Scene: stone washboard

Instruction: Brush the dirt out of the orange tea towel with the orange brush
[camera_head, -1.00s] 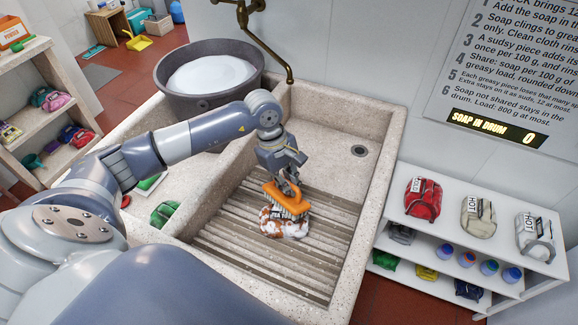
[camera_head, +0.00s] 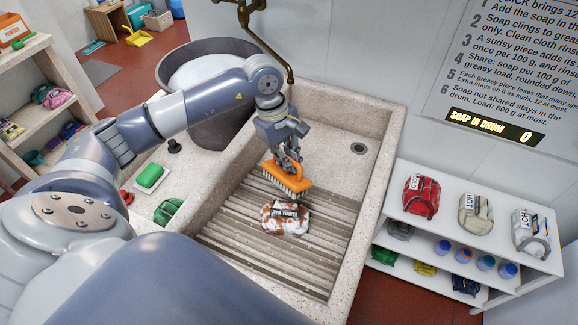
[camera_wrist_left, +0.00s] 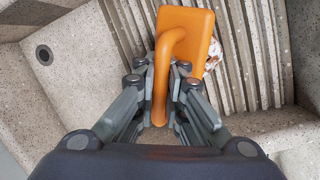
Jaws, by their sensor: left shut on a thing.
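The tea towel (camera_head: 285,219) is a bundled white cloth with orange-brown patches and a dark "TEA TOWEL" label, lying on the ribbed stone washboard (camera_head: 232,240). My left gripper (camera_head: 289,168) is shut on the handle of the orange brush (camera_head: 289,177) and holds it bristles down, just above and behind the towel. In the left wrist view the fingers clasp the brush handle (camera_wrist_left: 165,75), and the brush hides most of the towel (camera_wrist_left: 212,56). My right gripper is not in view.
The stone basin (camera_head: 335,150) has a drain (camera_head: 358,148) behind the washboard. A grey drum (camera_head: 222,128) stands at the back left. A green bar (camera_head: 149,176) and a green bundle (camera_head: 167,211) lie on the left ledge. A white shelf (camera_head: 455,225) with bags and jars stands right.

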